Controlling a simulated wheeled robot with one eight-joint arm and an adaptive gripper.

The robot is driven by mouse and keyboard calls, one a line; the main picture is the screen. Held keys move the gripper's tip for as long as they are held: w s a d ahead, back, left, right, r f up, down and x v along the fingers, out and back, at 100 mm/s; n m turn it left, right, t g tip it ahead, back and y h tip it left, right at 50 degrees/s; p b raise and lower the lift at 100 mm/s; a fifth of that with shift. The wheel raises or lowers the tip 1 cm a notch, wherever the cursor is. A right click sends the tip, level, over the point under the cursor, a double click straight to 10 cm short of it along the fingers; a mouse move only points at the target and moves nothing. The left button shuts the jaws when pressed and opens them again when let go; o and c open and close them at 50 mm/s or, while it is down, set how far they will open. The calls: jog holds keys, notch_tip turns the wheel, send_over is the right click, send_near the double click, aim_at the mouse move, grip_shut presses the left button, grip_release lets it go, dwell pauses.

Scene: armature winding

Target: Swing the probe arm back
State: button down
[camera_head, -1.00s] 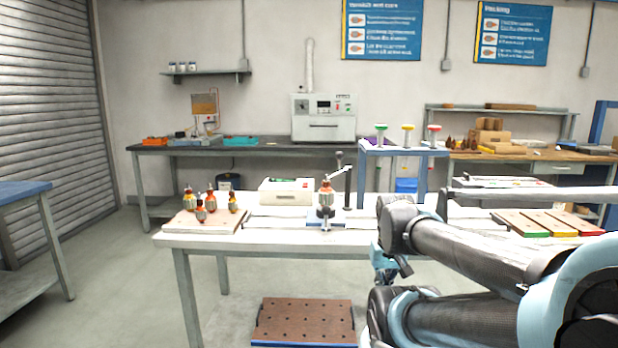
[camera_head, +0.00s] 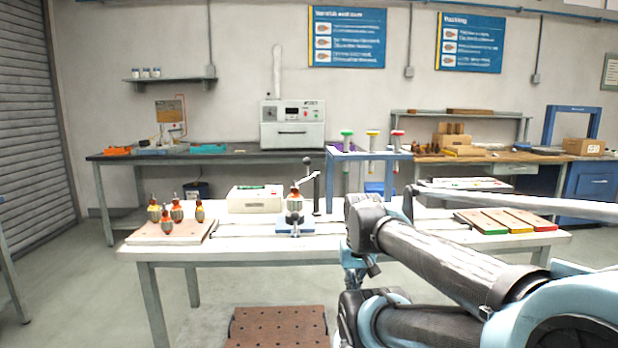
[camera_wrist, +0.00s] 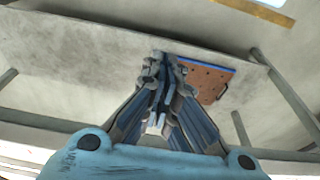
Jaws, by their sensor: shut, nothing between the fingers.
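The probe arm (camera_head: 309,180) is a light bar on a dark upright post (camera_head: 316,195) with a black knob, on the white table in the head view. It reaches over an armature (camera_head: 294,203) with an orange-red top, which sits upright in a small blue-and-white fixture (camera_head: 295,229). My gripper (camera_wrist: 160,62) is shut and empty in the wrist view, above the floor. In the head view its fingers are mostly hidden by my arm, in front of the table, apart from the probe arm.
Several armatures stand on a board (camera_head: 150,235) at the table's left. A white box (camera_head: 255,200) is left of the fixture. Green, yellow and red panels (camera_head: 508,221) lie at the right. A brown perforated mat (camera_head: 278,328) lies on the floor, also in the wrist view (camera_wrist: 205,80).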

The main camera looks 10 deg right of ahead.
jog(key=w+a+r+m+y, duration=0.1)
jog(key=w+a+r+m, duration=0.2)
jog(key=w+r+m, duration=0.9)
jog(key=w+a+r+m+y, duration=0.1)
jog(key=w+a+r+m, duration=0.1)
jog(key=w+r+m, duration=1)
jog(key=shift+w+a+r+m+g, duration=0.3)
jog(key=shift+w+a+r+g, duration=0.1)
jog(key=shift+w+r, duration=3.7)
jog(key=shift+w+f, duration=0.15)
jog(key=shift+f, duration=0.1)
jog(key=x, duration=1)
jog(key=shift+a, duration=0.2)
